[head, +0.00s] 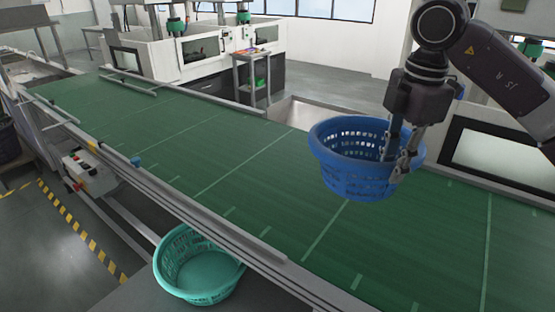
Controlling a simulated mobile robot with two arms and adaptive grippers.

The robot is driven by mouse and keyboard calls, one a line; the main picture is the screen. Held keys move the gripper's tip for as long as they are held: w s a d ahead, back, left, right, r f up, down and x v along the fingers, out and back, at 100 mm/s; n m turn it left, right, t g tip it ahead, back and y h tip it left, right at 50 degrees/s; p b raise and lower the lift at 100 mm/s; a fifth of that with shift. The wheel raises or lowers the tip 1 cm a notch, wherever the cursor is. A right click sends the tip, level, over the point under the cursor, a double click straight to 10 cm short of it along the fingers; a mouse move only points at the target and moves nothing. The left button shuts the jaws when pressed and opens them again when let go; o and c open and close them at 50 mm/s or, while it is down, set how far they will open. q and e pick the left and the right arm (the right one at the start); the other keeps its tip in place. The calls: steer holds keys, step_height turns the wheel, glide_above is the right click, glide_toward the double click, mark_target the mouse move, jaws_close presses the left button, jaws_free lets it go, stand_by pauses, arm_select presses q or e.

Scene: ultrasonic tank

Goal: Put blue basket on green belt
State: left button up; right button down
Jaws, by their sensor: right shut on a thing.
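The blue basket (345,172) is a round plastic basket with slotted walls, in the right half of the head view. My right gripper (392,165) is shut on the right part of its wall, with one finger inside and one outside. The basket looks roughly upright, with its opening facing up. It appears over the green belt (240,165); I cannot tell whether its base touches the belt. The belt runs from the upper left to the lower right. My left gripper is not in view.
A teal basket (200,268) stands below the belt's near edge. A metal rail (180,205) borders the belt's near side. A control box with buttons (88,170) is at the left. White machines (190,55) stand behind. Much of the belt left of the blue basket is clear.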

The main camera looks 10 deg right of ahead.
steer(key=shift+s+r, duration=0.15)
steer(key=shift+r, duration=0.15)
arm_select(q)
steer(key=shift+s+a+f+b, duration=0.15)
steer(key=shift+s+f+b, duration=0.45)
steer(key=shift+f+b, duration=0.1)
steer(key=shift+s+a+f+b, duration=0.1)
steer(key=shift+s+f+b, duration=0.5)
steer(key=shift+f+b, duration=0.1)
arm_select(e)
step_height(320, 180, down, 20)
steer(key=s, duration=0.1)
steer(key=shift+a, duration=0.15)
steer(key=c, duration=2.1)
jaws_free()
steer(key=shift+r, duration=0.1)
steer(key=o, duration=0.4)
steer(key=shift+w, duration=0.1)
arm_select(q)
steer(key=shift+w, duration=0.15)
